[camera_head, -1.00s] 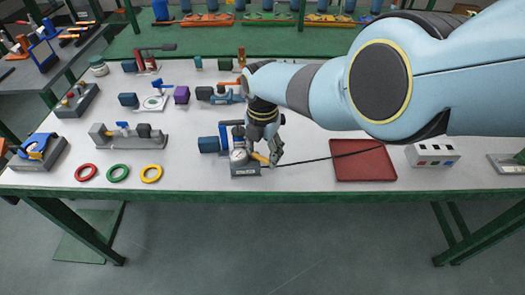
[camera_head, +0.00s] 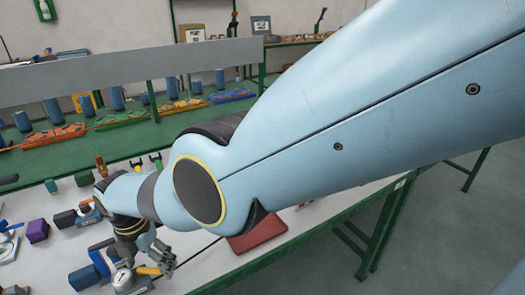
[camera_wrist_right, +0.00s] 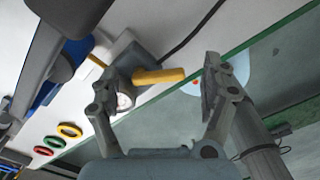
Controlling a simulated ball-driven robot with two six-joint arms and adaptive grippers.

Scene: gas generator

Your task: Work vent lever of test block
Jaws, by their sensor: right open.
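The test block (camera_wrist_right: 140,58) is a small grey block on the white table top, with a round white-faced gauge (camera_head: 124,280) and a yellow lever (camera_head: 148,270). In the right wrist view the yellow lever (camera_wrist_right: 160,76) points sideways across the gap between my fingers, and the gauge (camera_wrist_right: 124,101) lies beside the left finger. My right gripper (camera_head: 160,258) is open and right at the lever; I cannot tell whether a finger touches it. My left gripper is not in view.
A dark cable (camera_wrist_right: 192,30) runs from the block. A red tray (camera_head: 258,233) lies to the right, partly behind my arm. Rings (camera_wrist_right: 69,130) lie near the table edge.

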